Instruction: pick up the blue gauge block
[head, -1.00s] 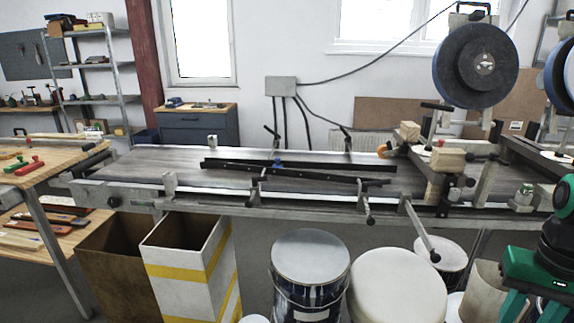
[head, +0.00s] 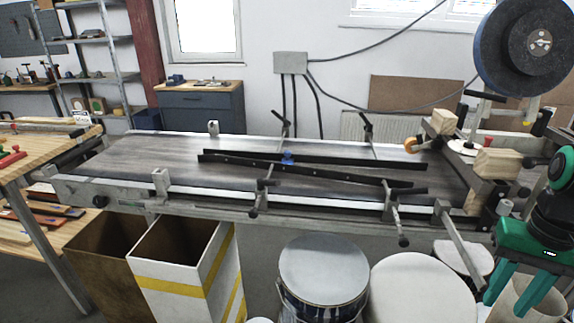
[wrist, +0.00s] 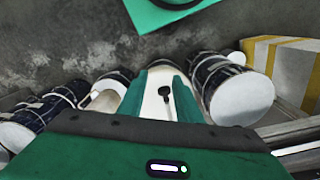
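The blue gauge block (head: 288,157) is small in the head view. It sits on the conveyor belt (head: 140,162), between two dark guide rails and close to both. I cannot tell whether it touches them. My gripper (head: 505,306) hangs at the lower right of the head view, in front of the conveyor and well to the right of the block. In the wrist view its two green fingers (wrist: 158,92) are apart with nothing held between them. The block does not show in the wrist view.
Dark guide rails (head: 350,176) lie along the belt, with clamp posts at the front edge. Wooden blocks (head: 500,163) and a large dark reel (head: 528,45) stand at the right. White-topped drums (head: 323,262) and a yellow-striped bin (head: 180,285) stand below the conveyor.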

